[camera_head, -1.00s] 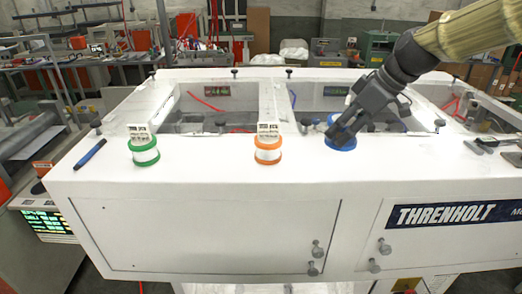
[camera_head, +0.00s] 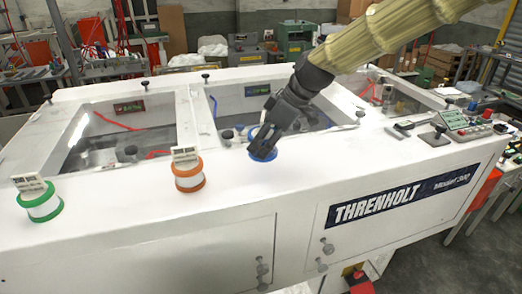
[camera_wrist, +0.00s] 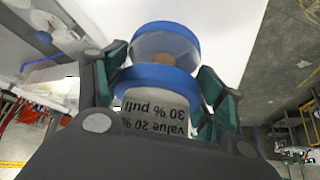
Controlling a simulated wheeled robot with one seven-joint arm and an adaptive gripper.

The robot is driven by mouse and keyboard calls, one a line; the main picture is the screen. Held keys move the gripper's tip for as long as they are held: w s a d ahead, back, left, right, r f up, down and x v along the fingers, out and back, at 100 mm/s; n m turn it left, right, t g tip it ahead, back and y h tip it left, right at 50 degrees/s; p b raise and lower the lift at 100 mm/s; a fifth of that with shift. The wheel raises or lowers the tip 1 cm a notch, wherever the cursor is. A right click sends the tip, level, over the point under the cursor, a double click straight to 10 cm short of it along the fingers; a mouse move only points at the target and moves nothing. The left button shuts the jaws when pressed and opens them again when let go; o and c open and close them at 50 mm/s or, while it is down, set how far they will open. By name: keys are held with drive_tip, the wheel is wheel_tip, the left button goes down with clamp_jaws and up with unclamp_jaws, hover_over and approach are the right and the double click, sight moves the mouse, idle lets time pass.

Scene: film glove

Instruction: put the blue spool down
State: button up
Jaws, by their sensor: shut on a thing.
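The blue spool (camera_head: 265,158) is held low at the front ledge of the white machine (camera_head: 120,220), to the right of the orange spool. I cannot tell whether its underside touches the ledge. My gripper (camera_head: 262,143) points down, shut on it, and hides much of it. In the wrist view the blue spool (camera_wrist: 158,78) sits between my gripper's green-padded fingers (camera_wrist: 165,85). It shows two blue rims and a pale label with printed text.
An orange spool (camera_head: 189,179) and a green spool (camera_head: 42,204) with white cards stand to the left on the ledge. Glazed openings lie behind. Dark tools (camera_head: 434,136) and a button panel (camera_head: 468,124) are at right. The ledge between the blue spool and the tools looks clear.

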drive_tip(key=shift+w+f, duration=0.3)
drive_tip(key=shift+f, duration=0.15)
drive_tip(key=shift+d+f, duration=0.1)
drive_tip(key=shift+d, duration=0.05)
drive_tip(key=shift+s+f+p, duration=0.4)
drive_tip(key=shift+s+p, duration=0.05)
drive_tip(key=shift+s, duration=0.2)
drive_tip(key=shift+c, duration=0.2)
drive_tip(key=shift+o, duration=0.2)
drive_tip(key=shift+w+f+p, duration=0.25)
drive_tip(key=shift+f+p, duration=0.05)
drive_tip(key=shift+f, duration=0.8)
drive_tip(key=shift+w+f, duration=0.2)
drive_tip(key=shift+f, duration=0.05)
drive_tip(key=shift+s+r, duration=0.1)
drive_tip(key=shift+s, duration=0.15)
drive_tip(key=o, duration=1.2)
drive_tip(key=shift+w+f, duration=0.15)
drive_tip(key=shift+f, duration=0.05)
drive_tip(key=shift+r, duration=0.1)
